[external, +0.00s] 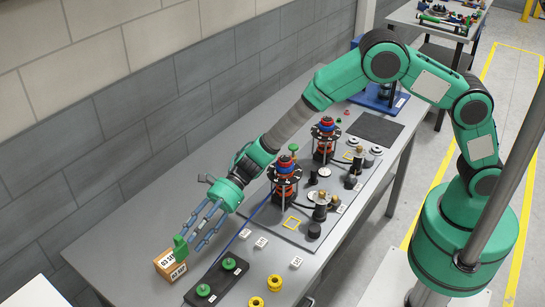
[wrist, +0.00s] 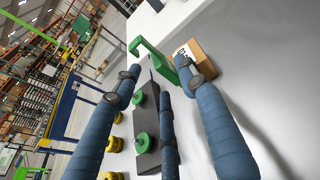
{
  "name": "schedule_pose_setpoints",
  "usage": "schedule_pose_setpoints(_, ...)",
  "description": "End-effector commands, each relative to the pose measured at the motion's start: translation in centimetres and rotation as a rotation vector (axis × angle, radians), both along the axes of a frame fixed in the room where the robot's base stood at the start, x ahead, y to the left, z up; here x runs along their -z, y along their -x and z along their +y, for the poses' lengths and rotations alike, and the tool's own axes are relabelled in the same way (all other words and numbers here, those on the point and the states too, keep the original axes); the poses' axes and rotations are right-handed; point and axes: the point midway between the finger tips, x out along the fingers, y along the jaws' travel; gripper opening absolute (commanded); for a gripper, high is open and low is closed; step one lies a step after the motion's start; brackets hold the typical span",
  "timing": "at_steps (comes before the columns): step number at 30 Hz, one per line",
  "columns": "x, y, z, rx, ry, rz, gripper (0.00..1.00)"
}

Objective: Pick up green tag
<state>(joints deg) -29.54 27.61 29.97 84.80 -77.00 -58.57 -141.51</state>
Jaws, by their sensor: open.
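The green tag (external: 181,249) is a small bent green piece beside the cardboard box at the table's left end. In the wrist view the green tag (wrist: 156,59) shows a hooked end at upper left and runs down towards the right finger. My gripper (external: 193,238) has long blue fingers reaching down and left to the tag. In the wrist view my gripper (wrist: 158,75) is open, with its fingers spread and the tag around their tips. I cannot tell whether a finger touches the tag.
The cardboard box (external: 170,264) stands close to the tag and also shows in the wrist view (wrist: 192,52). A black plate (external: 217,279) with green knobs and several yellow rings (external: 256,302) lie nearby. A fixture board (external: 262,232) with red-and-blue assemblies lies to the right.

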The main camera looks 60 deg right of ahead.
Motion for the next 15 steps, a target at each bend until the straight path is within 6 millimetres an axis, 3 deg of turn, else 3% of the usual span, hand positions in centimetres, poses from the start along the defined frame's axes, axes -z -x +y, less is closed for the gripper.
schedule_pose_setpoints(15,0.21,-0.03,0.70,0.000,-0.001,0.000,0.42)
